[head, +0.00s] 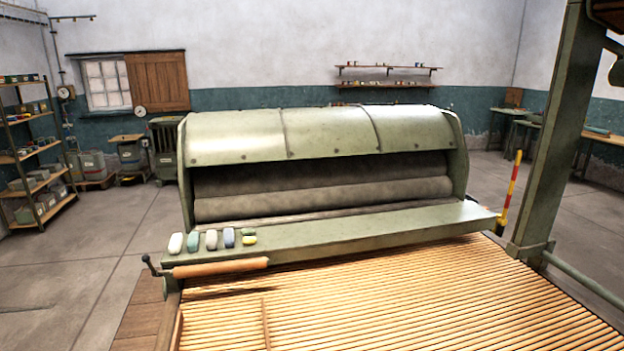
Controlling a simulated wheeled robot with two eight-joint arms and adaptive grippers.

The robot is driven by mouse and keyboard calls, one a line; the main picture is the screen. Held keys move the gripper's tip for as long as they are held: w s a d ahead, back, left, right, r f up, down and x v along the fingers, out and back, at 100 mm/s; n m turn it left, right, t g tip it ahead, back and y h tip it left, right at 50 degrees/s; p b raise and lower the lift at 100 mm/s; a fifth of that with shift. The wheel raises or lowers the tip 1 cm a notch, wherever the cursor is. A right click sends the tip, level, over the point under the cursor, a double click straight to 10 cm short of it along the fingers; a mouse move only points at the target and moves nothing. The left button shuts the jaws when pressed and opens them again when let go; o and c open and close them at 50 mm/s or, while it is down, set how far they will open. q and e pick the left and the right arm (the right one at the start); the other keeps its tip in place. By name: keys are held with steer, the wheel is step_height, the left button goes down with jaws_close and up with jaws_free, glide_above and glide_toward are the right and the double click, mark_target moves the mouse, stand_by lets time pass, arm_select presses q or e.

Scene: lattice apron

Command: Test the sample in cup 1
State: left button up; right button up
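I cannot make out a cup marked 1 in the head view. Neither of my grippers is in view.
A green machine hood (320,135) covers large grey rollers (325,195). A slatted wooden apron (400,300) fills the front. A wooden roller (220,268) sits below the ledge. A green post (552,130) stands right. Shelves (35,150) stand far left; floor (80,260) is clear.

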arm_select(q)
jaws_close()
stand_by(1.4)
